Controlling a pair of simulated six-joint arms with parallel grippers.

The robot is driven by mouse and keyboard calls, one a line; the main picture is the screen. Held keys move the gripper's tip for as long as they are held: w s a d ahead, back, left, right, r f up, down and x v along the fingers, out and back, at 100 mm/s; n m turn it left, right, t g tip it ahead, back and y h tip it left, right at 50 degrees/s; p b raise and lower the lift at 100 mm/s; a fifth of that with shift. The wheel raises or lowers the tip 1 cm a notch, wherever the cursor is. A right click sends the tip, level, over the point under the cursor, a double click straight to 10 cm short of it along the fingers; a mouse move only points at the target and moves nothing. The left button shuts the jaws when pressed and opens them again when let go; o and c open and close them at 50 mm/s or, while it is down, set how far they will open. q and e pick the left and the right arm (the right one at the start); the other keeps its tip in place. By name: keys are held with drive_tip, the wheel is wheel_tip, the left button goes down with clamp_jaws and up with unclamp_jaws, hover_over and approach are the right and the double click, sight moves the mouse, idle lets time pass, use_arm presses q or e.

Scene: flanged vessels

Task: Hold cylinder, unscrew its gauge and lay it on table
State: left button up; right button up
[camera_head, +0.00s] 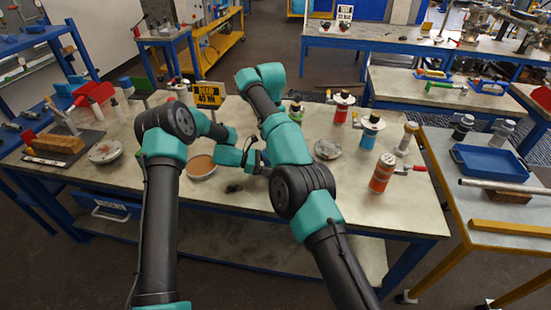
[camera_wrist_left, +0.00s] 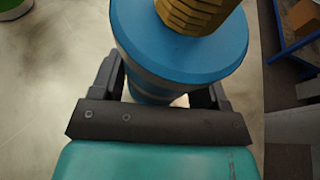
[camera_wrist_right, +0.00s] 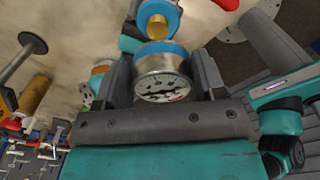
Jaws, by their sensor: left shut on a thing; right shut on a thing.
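The blue cylinder (camera_wrist_left: 180,50) fills the middle of the left wrist view, with a ribbed brass neck (camera_wrist_left: 195,12) on top. My left gripper (camera_wrist_left: 165,95) is shut around its body. In the head view my left gripper (camera_head: 256,160) is partly covered by my right arm, and the cylinder is hidden. In the right wrist view, my right gripper (camera_wrist_right: 162,85) is shut on the round gauge (camera_wrist_right: 163,78), which has a white dial and a blue rim. The cylinder's brass neck (camera_wrist_right: 157,25) shows just behind the gauge; I cannot tell whether they touch.
On the table (camera_head: 240,200) stand a red vessel (camera_head: 341,108), a blue vessel (camera_head: 371,130) and an orange canister (camera_head: 382,173) at right. The front right of the table is clear.

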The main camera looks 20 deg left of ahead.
use_arm(q)
drive_tip(key=o, duration=0.9)
drive_tip(key=shift+a, duration=0.1)
drive_tip(key=v, duration=1.2)
drive_tip(key=shift+d, duration=0.2)
drive_tip(key=x, duration=1.1)
drive_tip(key=shift+w+d+f, duration=0.15)
drive_tip(key=shift+d+f, duration=0.05)
drive_tip(key=shift+d, duration=0.15)
drive_tip(key=shift+a+r, duration=0.1)
drive_tip(key=shift+a, duration=0.05)
